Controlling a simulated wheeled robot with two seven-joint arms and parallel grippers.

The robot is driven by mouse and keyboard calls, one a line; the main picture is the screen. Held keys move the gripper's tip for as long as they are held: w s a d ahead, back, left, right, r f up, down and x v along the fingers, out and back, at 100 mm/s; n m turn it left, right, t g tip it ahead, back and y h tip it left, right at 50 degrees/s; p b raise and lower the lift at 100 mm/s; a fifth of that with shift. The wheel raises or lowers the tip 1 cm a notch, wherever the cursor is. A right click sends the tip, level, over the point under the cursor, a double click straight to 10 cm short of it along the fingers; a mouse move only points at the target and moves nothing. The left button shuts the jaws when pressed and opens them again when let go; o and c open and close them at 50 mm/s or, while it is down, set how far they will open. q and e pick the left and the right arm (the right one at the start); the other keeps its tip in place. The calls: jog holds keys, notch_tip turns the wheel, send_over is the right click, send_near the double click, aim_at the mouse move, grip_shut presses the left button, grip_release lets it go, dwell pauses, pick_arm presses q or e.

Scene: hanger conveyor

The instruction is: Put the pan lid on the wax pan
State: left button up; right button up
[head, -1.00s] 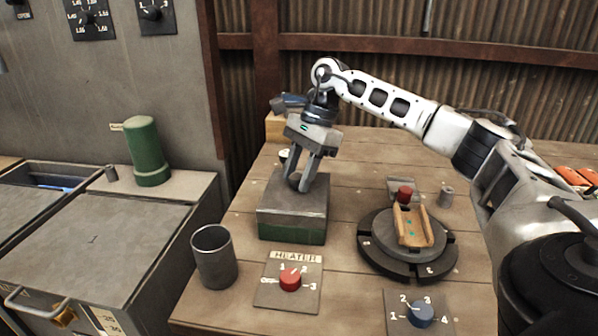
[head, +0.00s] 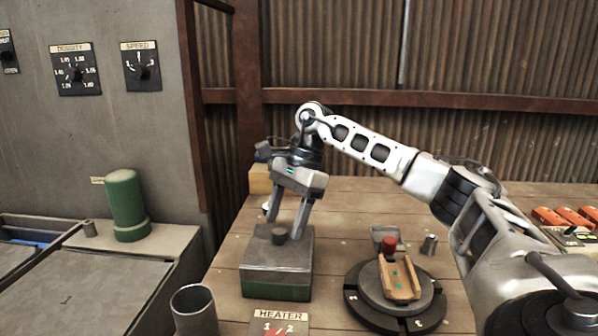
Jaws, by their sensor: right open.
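The wax pan (head: 276,284) is a green box on the wooden bench, left of centre. The grey pan lid (head: 262,256) lies on top of it and covers its opening, with the green wall showing below. The lid's dark round knob (head: 279,235) stands up in the middle. My right gripper (head: 284,226) points down over the lid, its fingers spread apart with the knob between and just below their tips. It grips nothing. The wax inside is hidden. My left gripper is not in view.
A round turntable (head: 352,298) with a wooden piece (head: 400,281) stands right of the pan. A grey metal cup (head: 194,312) and the heater panel (head: 262,320) are in front. A green cylinder (head: 127,206) stands on the left unit.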

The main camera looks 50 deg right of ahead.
jog(key=p+v, duration=0.3)
jog(key=v, duration=1)
jog(key=shift+r, duration=0.3)
jog(key=shift+s+d, duration=0.1)
jog(key=shift+s, duration=0.05)
